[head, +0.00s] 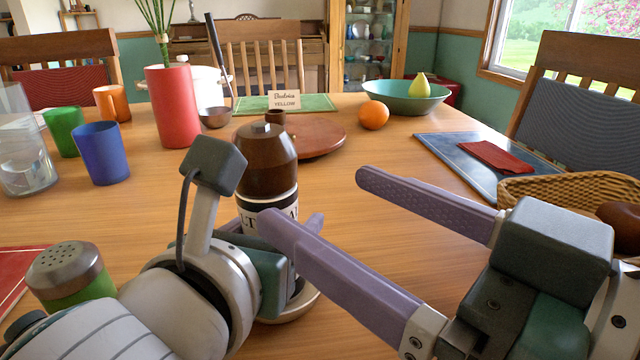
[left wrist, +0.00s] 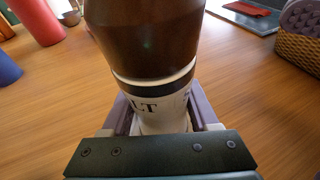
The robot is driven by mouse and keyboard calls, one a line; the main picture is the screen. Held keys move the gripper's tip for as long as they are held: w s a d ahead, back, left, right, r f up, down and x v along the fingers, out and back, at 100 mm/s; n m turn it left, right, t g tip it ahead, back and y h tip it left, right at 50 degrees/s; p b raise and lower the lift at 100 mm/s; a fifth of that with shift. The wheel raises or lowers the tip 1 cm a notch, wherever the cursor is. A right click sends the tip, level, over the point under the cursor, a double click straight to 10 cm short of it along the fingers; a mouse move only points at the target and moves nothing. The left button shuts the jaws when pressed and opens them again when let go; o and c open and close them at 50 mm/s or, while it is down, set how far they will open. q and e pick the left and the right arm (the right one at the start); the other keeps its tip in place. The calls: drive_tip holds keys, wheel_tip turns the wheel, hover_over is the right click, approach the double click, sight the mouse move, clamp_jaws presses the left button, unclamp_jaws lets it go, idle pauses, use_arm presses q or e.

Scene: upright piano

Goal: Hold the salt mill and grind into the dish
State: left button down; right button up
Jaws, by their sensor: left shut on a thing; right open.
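The salt mill (head: 266,165) stands upright, with a dark brown wooden top, a small grey knob and a white body with a black band and lettering. My left gripper is shut around its white body; in the left wrist view the mill (left wrist: 155,90) sits between the fingers of this gripper (left wrist: 160,112). A pale round rim (head: 303,306) shows below the mill, mostly hidden by my left gripper; I cannot tell whether it is the dish or the mill's base. My right gripper (head: 325,203) is open and empty to the right of the mill, one fingertip overlapping its body in view.
A green shaker (head: 70,272) with a metal top stands at front left. Blue (head: 101,153), green and orange cups, a glass pitcher and a red vase (head: 172,108) stand at left. A wicker basket (head: 560,190) is at right. Behind the mill lies a round wooden board (head: 318,137).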

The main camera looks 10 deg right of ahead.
sight(263, 157)
drive_tip(key=shift+w+a+r+n+g+y, duration=0.15)
drive_tip(key=shift+w+n+g+y, duration=0.3)
drive_tip(key=shift+n+y, duration=0.1)
drive_tip(key=shift+w+a+r+n+g+y, duration=0.15)
drive_tip(key=shift+w+n+g+y, duration=0.2)
drive_tip(key=shift+w+n+y, duration=0.15)
drive_tip(key=shift+a+n+g+y, duration=0.15)
drive_tip(key=shift+n+g+y, duration=0.3)
drive_tip(key=shift+n, duration=0.2)
drive_tip(key=shift+n+g+y, duration=0.5)
drive_tip(key=shift+g, duration=0.15)
drive_tip(key=shift+d+n+g, duration=0.25)
drive_tip(key=shift+n+g, duration=0.05)
drive_tip(key=shift+g, duration=0.1)
drive_tip(key=w+d+x, duration=0.1)
drive_tip(key=x, duration=0.9)
drive_tip(key=shift+w+r+n+g+y, duration=0.15)
drive_tip(key=shift+w+n+g+y, duration=0.15)
drive_tip(key=shift+g+y, duration=0.1)
drive_tip(key=shift+a, duration=0.15)
drive_tip(key=shift+c, duration=0.4)
